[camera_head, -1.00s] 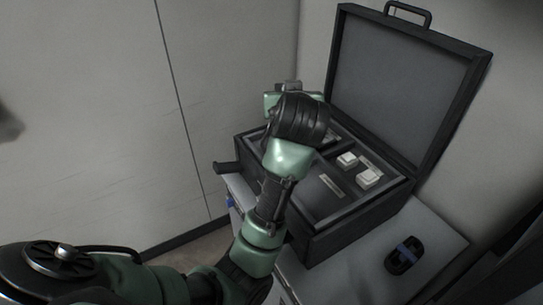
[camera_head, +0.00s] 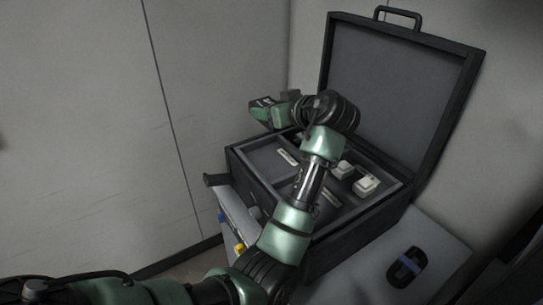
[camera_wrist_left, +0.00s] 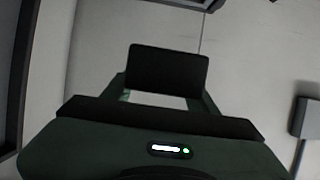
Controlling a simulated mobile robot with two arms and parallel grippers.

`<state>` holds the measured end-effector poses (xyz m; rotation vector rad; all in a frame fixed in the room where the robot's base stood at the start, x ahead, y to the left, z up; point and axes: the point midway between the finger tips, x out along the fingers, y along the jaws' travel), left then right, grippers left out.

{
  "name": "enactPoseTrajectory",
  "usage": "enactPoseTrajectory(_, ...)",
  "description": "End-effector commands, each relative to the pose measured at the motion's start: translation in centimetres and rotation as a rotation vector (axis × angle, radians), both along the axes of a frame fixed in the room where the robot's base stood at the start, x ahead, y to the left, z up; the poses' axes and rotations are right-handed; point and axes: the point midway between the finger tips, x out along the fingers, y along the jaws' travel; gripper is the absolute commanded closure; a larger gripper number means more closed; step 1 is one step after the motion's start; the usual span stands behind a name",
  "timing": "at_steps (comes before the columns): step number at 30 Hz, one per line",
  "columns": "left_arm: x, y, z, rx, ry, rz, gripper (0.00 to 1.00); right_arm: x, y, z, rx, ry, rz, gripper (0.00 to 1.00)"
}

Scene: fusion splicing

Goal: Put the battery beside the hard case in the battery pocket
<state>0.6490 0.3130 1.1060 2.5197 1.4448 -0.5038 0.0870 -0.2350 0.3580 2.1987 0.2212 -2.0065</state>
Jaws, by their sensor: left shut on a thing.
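My left gripper (camera_head: 266,111) is above the far left part of the open hard case (camera_head: 340,238), pointing left. In the left wrist view it is shut on a dark rectangular block, the battery (camera_wrist_left: 167,68), held between the green fingers. I cannot tell which recess is the battery pocket. My right gripper is not in view.
Two white blocks (camera_head: 366,186) sit in the right of the case. A black item with a blue band (camera_head: 406,267) lies on the pale table (camera_head: 355,283) to the right. A dark handle-like piece (camera_head: 215,180) sticks out left of the case. Walls stand close behind and left.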

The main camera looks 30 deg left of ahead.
Motion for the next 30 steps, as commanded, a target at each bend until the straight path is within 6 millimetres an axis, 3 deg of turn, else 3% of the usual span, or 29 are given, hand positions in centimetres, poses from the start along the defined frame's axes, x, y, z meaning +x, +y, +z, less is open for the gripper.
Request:
enactPoseTrajectory(6, 0.0, 0.0, -5.6, 0.004, 0.003, -0.002, 1.00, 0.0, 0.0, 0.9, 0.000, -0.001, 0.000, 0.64)
enactPoseTrajectory(10, 0.0, 0.0, -8.2, 0.005, 0.000, -0.002, 1.00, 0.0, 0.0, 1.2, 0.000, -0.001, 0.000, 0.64)
enactPoseTrajectory(17, 0.1, 0.0, -10.2, 0.004, -0.004, -0.003, 1.00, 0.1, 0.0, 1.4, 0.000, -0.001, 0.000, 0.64)
enactPoseTrajectory(24, 0.0, 0.0, -13.6, 0.004, -0.001, -0.003, 1.00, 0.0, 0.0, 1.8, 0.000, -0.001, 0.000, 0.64)
enactPoseTrajectory(30, 0.0, 0.0, -14.3, 0.003, -0.005, -0.002, 1.00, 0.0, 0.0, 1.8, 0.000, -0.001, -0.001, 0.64)
